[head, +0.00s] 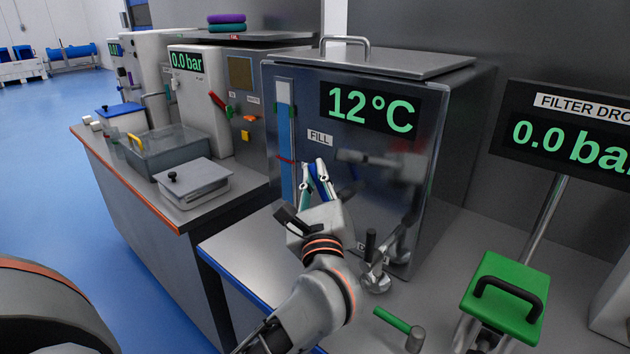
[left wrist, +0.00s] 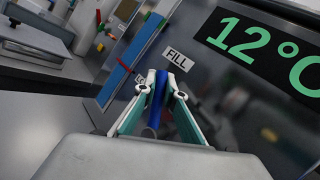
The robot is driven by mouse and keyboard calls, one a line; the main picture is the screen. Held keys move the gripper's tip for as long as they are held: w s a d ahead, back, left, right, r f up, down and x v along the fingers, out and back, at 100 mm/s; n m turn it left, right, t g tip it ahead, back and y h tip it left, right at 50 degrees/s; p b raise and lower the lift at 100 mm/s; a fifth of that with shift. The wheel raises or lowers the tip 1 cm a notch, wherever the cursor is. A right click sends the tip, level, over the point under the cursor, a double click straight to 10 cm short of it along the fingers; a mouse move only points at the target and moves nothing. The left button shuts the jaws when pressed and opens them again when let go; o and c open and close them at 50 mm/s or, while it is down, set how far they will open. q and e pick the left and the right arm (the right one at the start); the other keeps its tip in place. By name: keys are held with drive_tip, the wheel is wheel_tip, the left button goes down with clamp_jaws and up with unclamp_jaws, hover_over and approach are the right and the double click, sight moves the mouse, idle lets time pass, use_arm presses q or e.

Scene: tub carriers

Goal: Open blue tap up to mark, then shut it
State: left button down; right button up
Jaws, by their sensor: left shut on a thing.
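My left gripper (head: 321,166) reaches up in front of the steel tank (head: 390,155) and is shut on the blue tap handle (head: 322,186), just below the FILL label. In the left wrist view the blue handle (left wrist: 158,88) stands upright between the fingertips (left wrist: 162,82). The tap body is mostly hidden behind the gripper. Left of it, the level gauge (head: 287,185) has a red mark (head: 286,159). Its blue column reaches above the mark, with a pale section on top. My right gripper is not in view.
A chrome drain tap with a black lever (head: 370,243) stands low on the tank front. A green-handled mallet (head: 400,328) and a green block with a black handle (head: 505,298) are at the right. A grey lidded box (head: 193,183) sits on the left bench.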

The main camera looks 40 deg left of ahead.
use_arm(q)
drive_tip(key=shift+d+f+m+t+b, duration=0.1)
drive_tip(key=shift+d+m+t+b, duration=0.2)
drive_tip(key=shift+m, duration=0.2)
drive_tip(key=shift+d+m+t+b, duration=0.1)
drive_tip(key=shift+d+m+t, duration=0.1)
drive_tip(key=shift+m+t, duration=0.25)
drive_tip(key=shift+d+r+m+t, duration=0.2)
drive_tip(key=shift+d+m+t, duration=0.35)
drive_tip(key=shift+m, duration=0.4)
drive_tip(key=shift+s+d+r+m+t+b, duration=0.15)
drive_tip(key=shift+d+m+t+b, duration=0.2)
drive_tip(key=shift+m+t, duration=0.4)
drive_tip(key=shift+d+r+m+t+h, duration=0.1)
drive_tip(key=shift+d+m+t+h, duration=0.2)
drive_tip(key=shift+m+t+h, duration=0.45)
drive_tip(key=shift+d+m, duration=0.1)
drive_tip(key=shift+m, duration=0.3)
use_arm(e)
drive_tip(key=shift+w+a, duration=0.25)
use_arm(q)
drive_tip(key=c, duration=2.1)
unclamp_jaws()
drive_tip(key=shift+r, duration=0.1)
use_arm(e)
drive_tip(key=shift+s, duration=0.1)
